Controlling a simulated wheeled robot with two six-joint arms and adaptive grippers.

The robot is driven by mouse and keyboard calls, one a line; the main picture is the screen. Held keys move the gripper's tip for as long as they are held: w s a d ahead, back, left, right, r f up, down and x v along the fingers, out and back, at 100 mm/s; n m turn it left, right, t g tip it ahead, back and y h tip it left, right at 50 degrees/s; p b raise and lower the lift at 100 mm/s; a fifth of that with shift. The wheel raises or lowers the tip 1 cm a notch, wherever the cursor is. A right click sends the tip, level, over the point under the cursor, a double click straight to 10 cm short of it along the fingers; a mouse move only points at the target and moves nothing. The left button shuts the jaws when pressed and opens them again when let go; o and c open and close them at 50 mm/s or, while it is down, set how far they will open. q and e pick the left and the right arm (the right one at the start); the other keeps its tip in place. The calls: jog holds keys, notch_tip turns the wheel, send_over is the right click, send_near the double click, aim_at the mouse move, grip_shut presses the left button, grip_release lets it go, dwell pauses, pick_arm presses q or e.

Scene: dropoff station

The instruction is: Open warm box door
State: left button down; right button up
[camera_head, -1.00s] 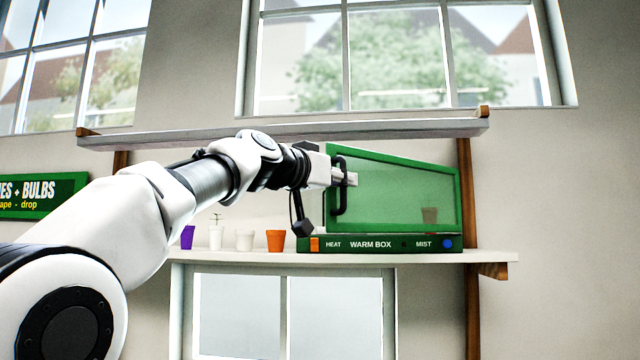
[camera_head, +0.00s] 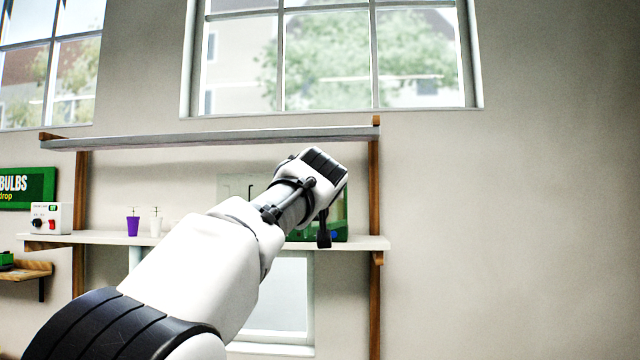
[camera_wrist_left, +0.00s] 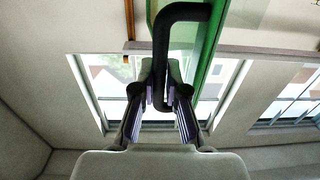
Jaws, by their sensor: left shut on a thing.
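The warm box (camera_head: 343,224) stands at the right end of the shelf in the head view. My left arm hides most of it; a green part shows at the right of my wrist. In the left wrist view, the black door handle (camera_wrist_left: 161,50) runs down between the fingers of my left gripper (camera_wrist_left: 161,98), which is shut on it. The green-framed door (camera_wrist_left: 207,45) extends behind the handle. How far the door stands open cannot be told. My right gripper is not in view.
The shelf (camera_head: 100,239) holds a purple pot (camera_head: 133,226), a white pot (camera_head: 156,226) and a small control box (camera_head: 52,218). An upper shelf (camera_head: 215,137) runs above the box, with a wooden post (camera_head: 375,200) at its right. The wall to the right is bare.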

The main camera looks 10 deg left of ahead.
pick_arm(q)
jog(key=shift+s+d+r, duration=0.1)
jog(key=shift+d+r, duration=0.1)
jog(key=shift+r, duration=0.2)
jog(key=shift+a, duration=0.35)
jog(key=c, duration=1.5)
grip_release()
jog(key=shift+d, duration=0.1)
jog(key=shift+o, duration=0.2)
jog(key=shift+d+f, duration=0.15)
jog(key=shift+f, duration=0.1)
